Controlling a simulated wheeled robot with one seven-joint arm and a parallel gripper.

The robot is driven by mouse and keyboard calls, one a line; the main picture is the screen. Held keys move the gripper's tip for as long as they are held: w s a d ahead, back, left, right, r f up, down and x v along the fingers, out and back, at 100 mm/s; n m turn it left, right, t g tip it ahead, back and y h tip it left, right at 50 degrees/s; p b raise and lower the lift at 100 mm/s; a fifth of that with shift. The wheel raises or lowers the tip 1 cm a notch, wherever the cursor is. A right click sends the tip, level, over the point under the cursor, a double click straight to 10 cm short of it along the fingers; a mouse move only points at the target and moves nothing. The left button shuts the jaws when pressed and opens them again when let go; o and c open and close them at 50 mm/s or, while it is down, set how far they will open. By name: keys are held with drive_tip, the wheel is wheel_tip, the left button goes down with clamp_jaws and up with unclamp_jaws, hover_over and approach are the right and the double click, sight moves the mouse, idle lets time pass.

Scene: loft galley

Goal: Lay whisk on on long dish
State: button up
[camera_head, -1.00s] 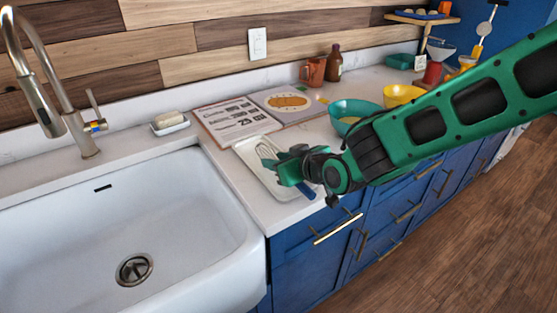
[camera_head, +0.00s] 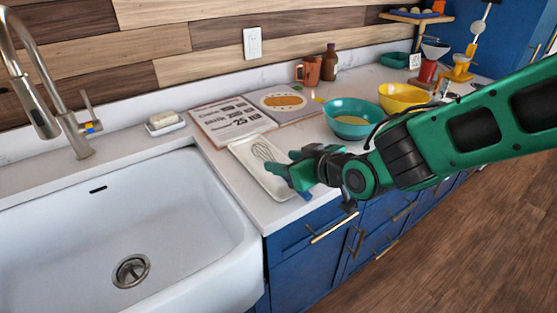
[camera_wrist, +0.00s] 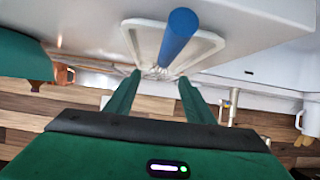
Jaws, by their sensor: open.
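A whisk with a blue handle (camera_wrist: 178,38) and thin wire loops (camera_head: 262,151) lies on a long white dish (camera_head: 243,157). Its wire end is over the dish, and its handle reaches past the dish's near right end. The dish also shows in the wrist view (camera_wrist: 205,43). My gripper (camera_head: 274,172) is open above the near part of the dish. In the wrist view its two green fingers (camera_wrist: 157,82) stand apart with nothing held between them, and the whisk lies beyond them. My gripper hides the middle of the whisk in the head view.
A recipe book (camera_head: 232,122) lies open behind the dish. A teal bowl (camera_head: 352,130) and a yellow bowl (camera_head: 404,108) stand to the right. The white sink (camera_head: 130,225) is at left, with a soap dish (camera_head: 165,128) behind it. The counter's front edge is close to the dish.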

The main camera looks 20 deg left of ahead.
drive_tip(key=shift+v, duration=3)
drive_tip(key=d+f+m+g+h, duration=0.1)
drive_tip(key=d+m+h, duration=0.2)
drive_tip(key=d, duration=0.8)
drive_tip(key=w+d+f+m+h, duration=0.1)
drive_tip(key=d+f+m+h, duration=0.15)
drive_tip(key=d, duration=0.95)
drive_tip(key=d+f+m+g+h, duration=0.1)
drive_tip(key=d+m+h, duration=0.25)
drive_tip(key=d, duration=0.75)
drive_tip(key=s+d+m+g, duration=0.3)
drive_tip(key=s+d, duration=0.5)
drive_tip(key=s, duration=0.3)
drive_tip(key=s+d+m+g, duration=0.3)
drive_tip(key=s+d, duration=0.5)
drive_tip(key=s, duration=0.3)
drive_tip(key=shift+r+m+h, duration=0.3)
drive_tip(key=shift+r+m, duration=0.05)
drive_tip(key=shift+m, duration=0.55)
drive_tip(key=shift+d, duration=0.1)
